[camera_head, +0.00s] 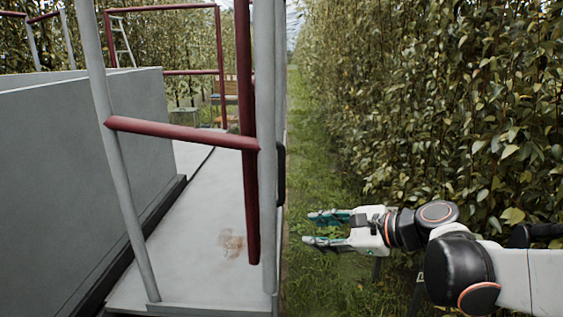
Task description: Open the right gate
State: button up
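A red metal gate or rail (180,133) spans the near end of a grey platform (185,250), between a slanted grey post (125,190) and an upright grey post (267,200). Its dark red upright (248,180) hangs beside the upright post, and the bar looks closed across the opening. I cannot tell for sure which part is the right gate. My gripper (310,229) points left, to the right of the upright post and apart from it. Its two teal-tipped fingers are spread, with nothing between them.
A grey wall panel (80,160) stands along the platform's left side. Another red frame (165,72) and a ladder (123,42) stand farther back. Dense leafy trees (450,100) close in on the right. A grass strip (312,140) runs between platform and trees.

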jog(key=w+d+r+m+t+y+p, duration=0.2)
jog(key=w+r+m+t+y+p, duration=0.15)
jog(key=r+m+p, duration=0.45)
jog(key=r+n, duration=0.1)
send_over(282, 195)
jog(key=w, duration=0.1)
jog(key=shift+r+g+y+b, duration=0.15)
jog(key=shift+g+y+b, duration=0.1)
jog(key=shift+g+b, duration=0.2)
grip_shut()
